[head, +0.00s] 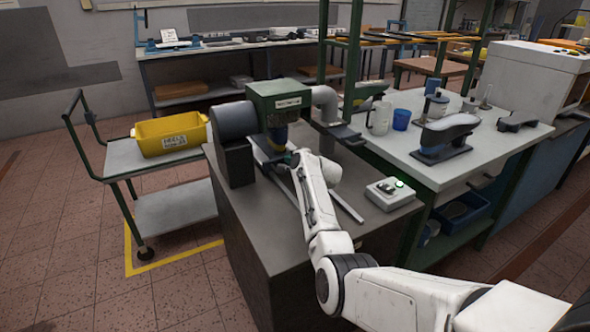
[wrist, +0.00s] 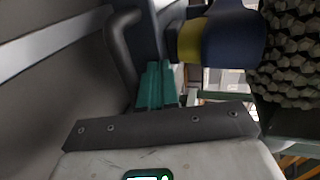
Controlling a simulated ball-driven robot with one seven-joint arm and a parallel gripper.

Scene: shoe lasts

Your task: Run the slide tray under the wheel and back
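The machine's green housing (head: 280,98) stands on a dark cabinet. A dark knobbly wheel (wrist: 288,62) shows at the right of the wrist view. Beside it is a dark blue piece with a yellow band (wrist: 228,42), seen below the housing in the head view (head: 279,135). The slide tray (wrist: 153,32) seems to be the dark plate next to that piece, with a curved dark handle (wrist: 120,55). My gripper (wrist: 158,66) has its teal fingers together, close beside the handle. I see nothing between them; whether they touch the handle is unclear. In the head view my wrist partly hides the tray.
A grey control box (head: 393,193) with a lit green light sits on the cabinet right of my arm. A trolley (head: 180,205) with a yellow bin (head: 170,136) stands left. A white-topped bench (head: 470,160) with cups and shoe lasts stands right.

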